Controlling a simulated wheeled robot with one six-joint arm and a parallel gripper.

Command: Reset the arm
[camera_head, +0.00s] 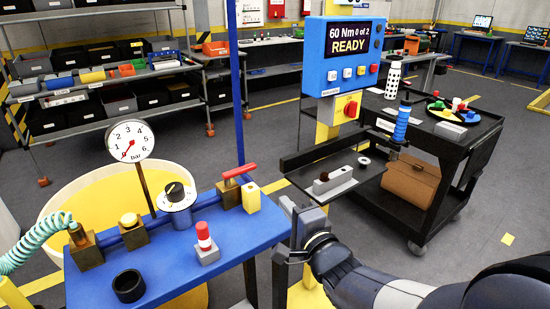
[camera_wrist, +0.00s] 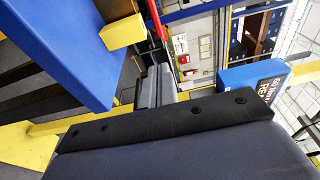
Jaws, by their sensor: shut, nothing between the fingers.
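My gripper (camera_head: 289,207) shows in the head view just right of the blue bench (camera_head: 190,262), with my dark arm reaching in from the lower right. Its grey fingers are closed together and hold nothing. In the wrist view the closed fingers of my gripper (camera_wrist: 158,88) point up past the blue bench (camera_wrist: 50,55) on the left. The gripper is beside the bench edge and below the dark shelf (camera_head: 345,185) with a grey block (camera_head: 333,180) on it. I cannot tell whether it touches the bench.
The bench carries a pressure gauge (camera_head: 130,140), a dial (camera_head: 177,194), a red-handled valve (camera_head: 240,172) and a black ring (camera_head: 129,286). A blue panel (camera_head: 345,55) reads "60 Nm 0 of 2 READY". A black cart (camera_head: 440,150) stands right.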

